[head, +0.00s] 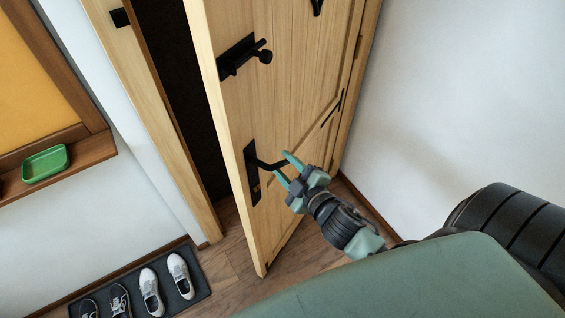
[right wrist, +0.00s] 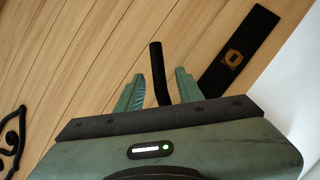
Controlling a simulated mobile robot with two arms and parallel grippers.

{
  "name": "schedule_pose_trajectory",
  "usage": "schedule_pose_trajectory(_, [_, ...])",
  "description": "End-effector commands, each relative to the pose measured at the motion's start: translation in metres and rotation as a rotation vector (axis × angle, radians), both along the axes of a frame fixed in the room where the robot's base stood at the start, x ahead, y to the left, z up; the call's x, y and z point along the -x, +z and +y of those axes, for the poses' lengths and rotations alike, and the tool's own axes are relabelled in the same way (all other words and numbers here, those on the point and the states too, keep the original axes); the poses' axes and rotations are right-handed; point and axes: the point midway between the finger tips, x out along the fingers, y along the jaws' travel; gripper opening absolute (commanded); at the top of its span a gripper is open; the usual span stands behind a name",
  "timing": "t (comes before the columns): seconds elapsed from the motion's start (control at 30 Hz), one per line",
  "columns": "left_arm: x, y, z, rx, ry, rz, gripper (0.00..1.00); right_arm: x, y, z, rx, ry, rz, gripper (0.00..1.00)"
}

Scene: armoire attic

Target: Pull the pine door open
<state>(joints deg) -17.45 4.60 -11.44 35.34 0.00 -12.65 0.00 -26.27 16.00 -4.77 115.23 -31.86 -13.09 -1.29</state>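The pine door (head: 285,100) stands ajar, with a dark gap between its free edge and the frame on the left. A black lever handle (head: 266,164) on a black plate sits low on the door near that edge. My right gripper (head: 283,165) is at the lever, its green fingers apart on either side of it. In the right wrist view the lever (right wrist: 159,75) stands between the two fingertips (right wrist: 158,88), with a gap visible on both sides. The pine door (right wrist: 110,60) fills the background there. My left gripper is not in view.
A black bolt latch (head: 243,57) sits higher on the door. A shoe mat (head: 205,285) with several shoes lies on the floor at lower left. A green tray (head: 45,164) rests on a wooden ledge. A white wall (head: 460,90) stands to the right.

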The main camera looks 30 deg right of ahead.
Motion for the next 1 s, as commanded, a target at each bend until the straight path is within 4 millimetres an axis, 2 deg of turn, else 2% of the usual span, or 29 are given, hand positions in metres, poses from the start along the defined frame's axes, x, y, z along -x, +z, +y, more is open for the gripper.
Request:
schedule_pose_trajectory(0.1, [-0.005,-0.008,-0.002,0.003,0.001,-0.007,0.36,0.021,0.001,-0.001,0.0,0.0,0.003,0.37])
schedule_pose_trajectory(0.33, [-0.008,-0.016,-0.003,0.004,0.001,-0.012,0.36,0.053,0.009,-0.001,0.0,-0.001,0.002,0.37])
schedule_pose_trajectory(0.5, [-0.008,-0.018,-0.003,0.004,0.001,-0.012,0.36,0.062,0.013,-0.001,0.001,0.0,0.0,0.37])
schedule_pose_trajectory(0.77, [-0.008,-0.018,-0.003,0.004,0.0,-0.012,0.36,0.063,0.014,-0.001,0.002,0.001,-0.001,0.37])
schedule_pose_trajectory(0.9, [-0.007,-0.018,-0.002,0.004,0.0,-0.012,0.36,0.063,0.014,-0.001,0.002,0.0,0.0,0.0])
schedule_pose_trajectory(1.0, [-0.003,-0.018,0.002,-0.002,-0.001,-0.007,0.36,0.063,0.011,-0.002,0.0,-0.001,0.004,0.0])
